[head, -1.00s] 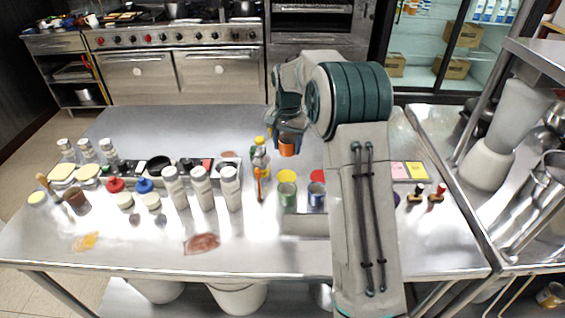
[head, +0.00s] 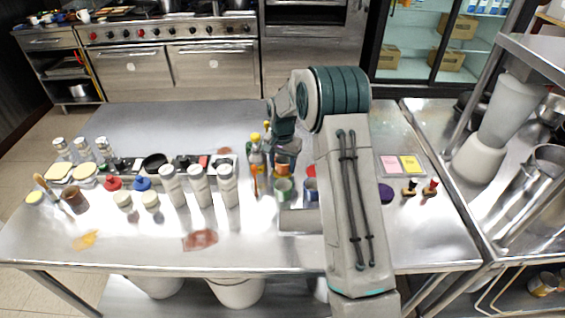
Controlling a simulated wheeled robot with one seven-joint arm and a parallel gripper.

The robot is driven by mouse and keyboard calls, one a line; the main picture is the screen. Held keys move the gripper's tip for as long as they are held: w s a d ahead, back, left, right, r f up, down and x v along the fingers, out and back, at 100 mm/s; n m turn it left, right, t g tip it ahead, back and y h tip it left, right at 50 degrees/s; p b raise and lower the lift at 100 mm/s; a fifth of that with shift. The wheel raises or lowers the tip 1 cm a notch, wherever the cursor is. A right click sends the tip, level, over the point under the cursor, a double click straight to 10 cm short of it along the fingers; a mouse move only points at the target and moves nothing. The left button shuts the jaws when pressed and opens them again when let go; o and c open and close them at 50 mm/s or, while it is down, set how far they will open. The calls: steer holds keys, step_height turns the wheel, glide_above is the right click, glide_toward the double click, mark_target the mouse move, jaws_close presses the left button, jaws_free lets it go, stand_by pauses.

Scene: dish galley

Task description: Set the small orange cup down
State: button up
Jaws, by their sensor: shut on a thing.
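My gripper (head: 284,154) is shut on the small orange cup (head: 283,169) and holds it over the table, just behind the green cup. The cup is partly covered by the gripper. It overlaps the place of a yellow disc, of which little or nothing can be made out now. Whether the cup touches the surface below cannot be told from this view.
A green cup (head: 284,189) and a blue cup (head: 310,191) stand in front of the gripper. A red disc (head: 310,171) lies to its right, and bottles (head: 256,152) stand close at its left. Bare steel table (head: 200,128) lies behind.

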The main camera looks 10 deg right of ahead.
steer(key=shift+f, duration=0.25)
steer(key=o, duration=0.7)
steer(key=shift+r, duration=0.1)
